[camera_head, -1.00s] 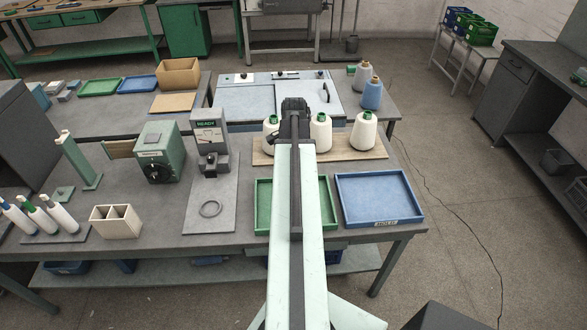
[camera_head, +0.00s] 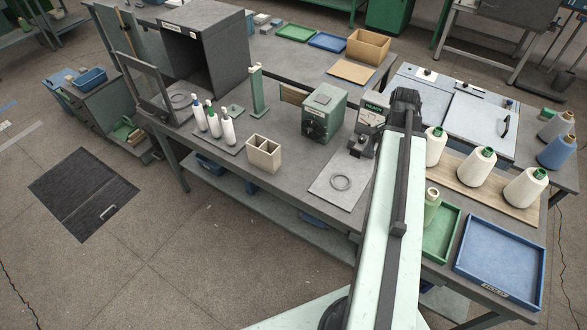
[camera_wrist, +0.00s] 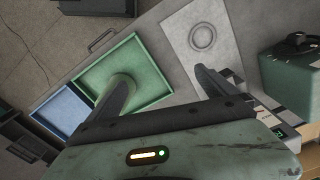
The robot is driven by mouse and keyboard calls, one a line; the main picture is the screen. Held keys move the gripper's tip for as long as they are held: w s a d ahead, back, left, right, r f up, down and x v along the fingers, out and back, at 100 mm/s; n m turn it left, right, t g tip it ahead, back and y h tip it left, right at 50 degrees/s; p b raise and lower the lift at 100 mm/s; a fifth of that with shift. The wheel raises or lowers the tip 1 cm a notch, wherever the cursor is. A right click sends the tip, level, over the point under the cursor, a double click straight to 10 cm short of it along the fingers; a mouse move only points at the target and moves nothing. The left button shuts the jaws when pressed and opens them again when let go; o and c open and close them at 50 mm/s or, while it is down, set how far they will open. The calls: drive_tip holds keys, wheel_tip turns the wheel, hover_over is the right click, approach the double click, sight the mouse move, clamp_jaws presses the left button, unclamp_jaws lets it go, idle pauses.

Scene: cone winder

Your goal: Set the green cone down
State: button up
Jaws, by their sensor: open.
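In the wrist view the cone (camera_wrist: 124,84) shows inside the green tray (camera_wrist: 157,88), partly hidden behind my left finger. My gripper (camera_wrist: 163,88) is open, its two fingers wide apart with nothing between them. I cannot tell whether the left finger touches the cone. In the head view my arm hides part of the tray, and the fingertips do not show clearly.
A blue tray (camera_head: 502,258) lies right of the green tray. Three white cones (camera_head: 475,167) stand on a wooden board behind the trays. A grey plate with a ring (camera_head: 341,182) and a green box (camera_head: 324,113) are to the left. Blue (camera_head: 557,151) and grey cones stand at far right.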

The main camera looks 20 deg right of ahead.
drive_tip(key=w+a+n, duration=0.2)
drive_tip(key=a+n, duration=0.3)
drive_tip(key=a, duration=0.7)
drive_tip(key=w+a+n, duration=0.3)
drive_tip(key=a+n, duration=0.1)
drive_tip(key=a, duration=0.8)
drive_tip(key=w+a+n, duration=0.3)
drive_tip(key=a+n, duration=0.2)
drive_tip(key=a, duration=0.7)
drive_tip(key=shift+w+a+n, duration=0.25)
drive_tip(key=shift+a+n, duration=0.05)
drive_tip(key=shift+a, duration=0.05)
drive_tip(key=shift+c, duration=0.4)
